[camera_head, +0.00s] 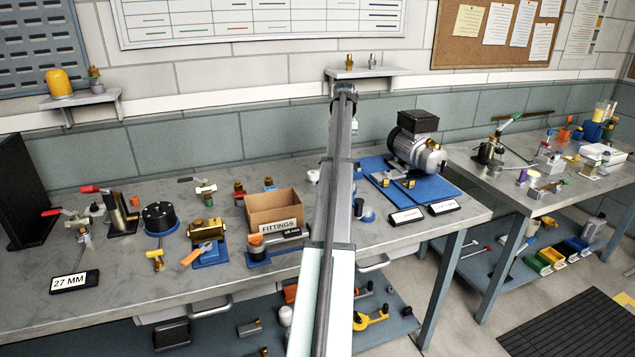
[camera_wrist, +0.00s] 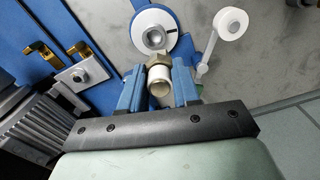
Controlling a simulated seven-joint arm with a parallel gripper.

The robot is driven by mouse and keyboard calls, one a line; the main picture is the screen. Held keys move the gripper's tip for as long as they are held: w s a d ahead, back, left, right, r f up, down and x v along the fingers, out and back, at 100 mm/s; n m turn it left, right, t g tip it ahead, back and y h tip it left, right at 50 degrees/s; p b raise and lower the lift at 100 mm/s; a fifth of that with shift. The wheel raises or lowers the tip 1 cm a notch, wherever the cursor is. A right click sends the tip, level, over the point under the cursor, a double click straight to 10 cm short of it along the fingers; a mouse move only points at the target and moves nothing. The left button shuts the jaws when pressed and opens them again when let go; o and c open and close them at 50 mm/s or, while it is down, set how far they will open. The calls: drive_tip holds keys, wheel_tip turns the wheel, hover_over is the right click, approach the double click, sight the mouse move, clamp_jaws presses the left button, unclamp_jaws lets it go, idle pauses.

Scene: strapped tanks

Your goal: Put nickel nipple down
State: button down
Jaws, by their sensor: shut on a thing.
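My gripper (camera_wrist: 158,85) shows in the wrist view with its two blue fingers shut on the nickel nipple (camera_wrist: 160,74). The nipple has a dull tan-grey metal hex collar and a pale, whitish round end facing the camera. Beyond it, in the same view, a round white-and-blue piece (camera_wrist: 140,20) carries a grey metal hex fitting with a hole (camera_wrist: 154,37). I cannot tell whether the nipple touches this piece or is above it. In the head view my arm hides most of the gripper, and the nipple cannot be made out there.
A blue mat (camera_head: 378,172) bears a motor pump (camera_head: 417,145) and brass fittings. An open cardboard FITTINGS box (camera_head: 275,208) stands left of my arm. The grey bench (camera_head: 120,292) has some clear surface along its front.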

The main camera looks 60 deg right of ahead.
drive_tip(key=w+a+r+n, duration=0.1)
drive_tip(key=w+a, duration=0.3)
drive_tip(key=w, duration=0.4)
drive_tip(key=n, duration=0.2)
hover_over(273, 206)
drive_tip(key=d, duration=0.4)
drive_tip(key=s+a+f, duration=0.3)
drive_tip(key=a, duration=0.5)
drive_tip(key=shift+a+f, duration=0.15)
drive_tip(key=shift+f, duration=4.55)
drive_tip(key=shift+f, duration=0.15)
drive_tip(key=c, duration=0.8)
unclamp_jaws()
